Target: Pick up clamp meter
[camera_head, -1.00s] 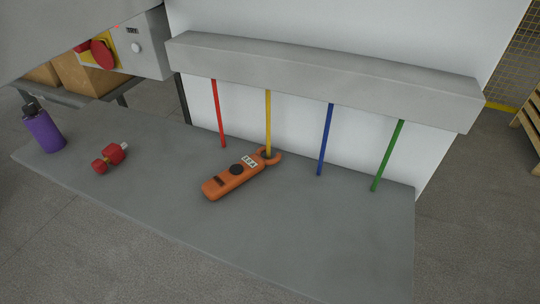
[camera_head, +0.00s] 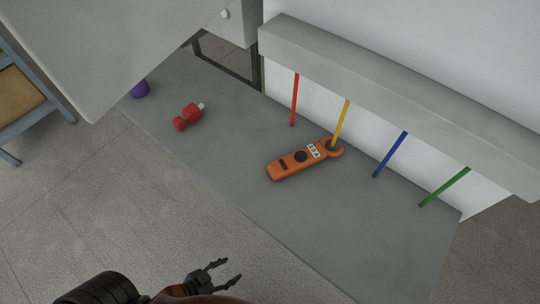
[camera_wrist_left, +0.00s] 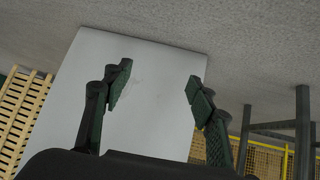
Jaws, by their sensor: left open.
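The orange clamp meter (camera_head: 300,161) lies on the grey table, with its dark dial and white label facing up. Its ring-shaped jaw is at the upper right end, around or beside the lower end of the yellow rod (camera_head: 340,122); I cannot tell which. My left gripper (camera_head: 229,270) is at the bottom of the head view, in front of the table edge, apart from the meter. It is open and empty. In the left wrist view its two fingers (camera_wrist_left: 158,88) are spread, and the meter does not show there. My right gripper is not in view.
The grey table (camera_head: 330,235) has free room in front of the meter. A red rod (camera_head: 295,100), a blue rod (camera_head: 390,155) and a green rod (camera_head: 444,187) hang from the grey beam (camera_head: 400,100). A red object (camera_head: 188,116) and a purple bottle (camera_head: 140,89) are at left.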

